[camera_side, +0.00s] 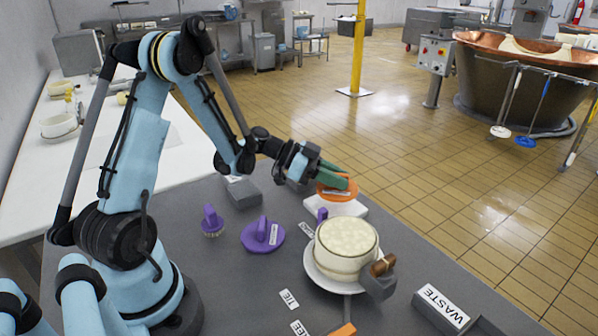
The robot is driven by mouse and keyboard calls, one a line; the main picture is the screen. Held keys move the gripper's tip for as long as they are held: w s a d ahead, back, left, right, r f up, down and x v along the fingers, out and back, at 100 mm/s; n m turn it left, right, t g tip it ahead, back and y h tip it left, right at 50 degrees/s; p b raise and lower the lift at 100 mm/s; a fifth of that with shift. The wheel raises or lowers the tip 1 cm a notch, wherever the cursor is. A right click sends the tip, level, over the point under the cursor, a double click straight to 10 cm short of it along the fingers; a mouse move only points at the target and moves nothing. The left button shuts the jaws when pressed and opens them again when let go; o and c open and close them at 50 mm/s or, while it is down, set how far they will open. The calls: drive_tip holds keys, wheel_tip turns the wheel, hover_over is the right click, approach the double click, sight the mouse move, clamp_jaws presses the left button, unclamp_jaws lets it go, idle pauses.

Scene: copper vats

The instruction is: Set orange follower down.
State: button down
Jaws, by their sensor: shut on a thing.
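The orange follower (326,190) is a round orange disc with a pale label on it. My gripper (338,176) has green fingers and reaches it from the left. The fingers are shut on the follower's upper part and hide some of it. The follower is over a white block or board (346,209) near the table's far right edge. I cannot tell whether it touches the board or hangs just above it.
A cheese-filled white mould (345,247) stands on a plate in front, with a brown-handled grey piece (376,281) beside it. Purple follower (258,238) and purple stamp-like piece (211,222) lie left. WASTE box (446,309) stands front right. Table between is mostly clear.

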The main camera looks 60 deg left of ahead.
sight(335, 192)
drive_tip(key=shift+a+f, duration=0.1)
drive_tip(key=shift+f, duration=2)
drive_tip(key=shift+f, duration=0.15)
drive_tip(key=c, duration=1)
unclamp_jaws()
